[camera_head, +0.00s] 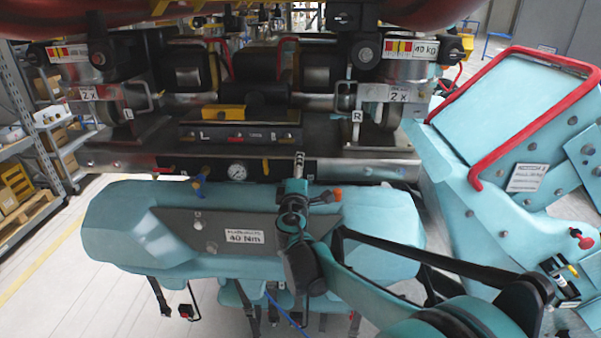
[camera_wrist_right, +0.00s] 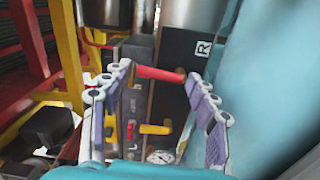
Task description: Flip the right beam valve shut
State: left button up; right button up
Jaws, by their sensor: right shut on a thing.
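My right gripper (camera_head: 299,160) reaches up over the teal seat backs to the dark panel under the coupling, just right of the gauge, fingers nearly in line with the view. In the right wrist view my right gripper (camera_wrist_right: 160,73) has its fingertips at the two ends of a red handle (camera_wrist_right: 158,73) and is shut on it. I take this to be the right beam valve's handle; the gripper hides it in the head view. A yellow lever (camera_wrist_right: 155,129) sticks out between the fingers nearer the gauge. My left gripper is not in view.
A round gauge (camera_head: 237,172) sits on the panel, with a blue-and-yellow lever (camera_head: 198,186) to its left. Teal seats (camera_head: 120,225) lie below the panel. A teal hull with a red rail (camera_head: 478,125) stands right. A shelf (camera_head: 25,150) stands left beyond open floor.

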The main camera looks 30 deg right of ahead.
jog(key=shift+w+a+n, duration=0.1)
jog(key=shift+n, duration=0.4)
jog(key=o, duration=1.1)
jog(key=shift+o, duration=0.2)
jog(key=v, duration=1.2)
